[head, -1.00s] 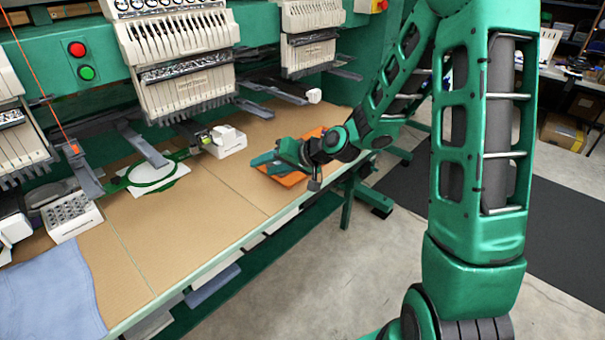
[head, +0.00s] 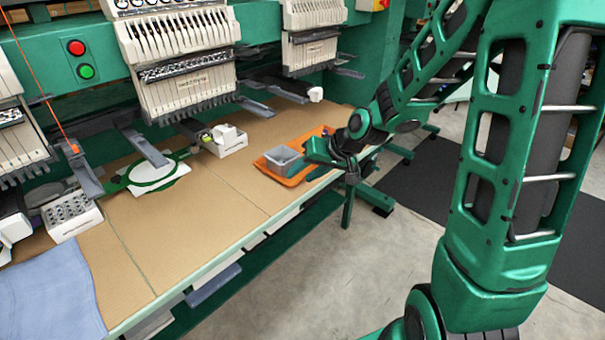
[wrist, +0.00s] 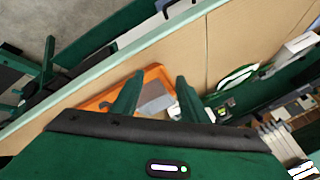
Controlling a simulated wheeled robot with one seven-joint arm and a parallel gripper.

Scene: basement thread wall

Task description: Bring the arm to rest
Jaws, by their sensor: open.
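My gripper (head: 312,156) is over the right part of the table, at the orange tray (head: 291,180). A grey square container (head: 284,160) sits in the tray, just left of my gripper in the head view. In the wrist view my gripper's two fingers (wrist: 158,95) stand apart with nothing held between them. Beyond them the orange tray (wrist: 98,104) and the grey container (wrist: 155,100) show, partly hidden by the fingers. My green arm reaches in from the right of the head view.
Embroidery machine heads (head: 180,75) hang over the table's back. Open floor (head: 350,250) lies in front.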

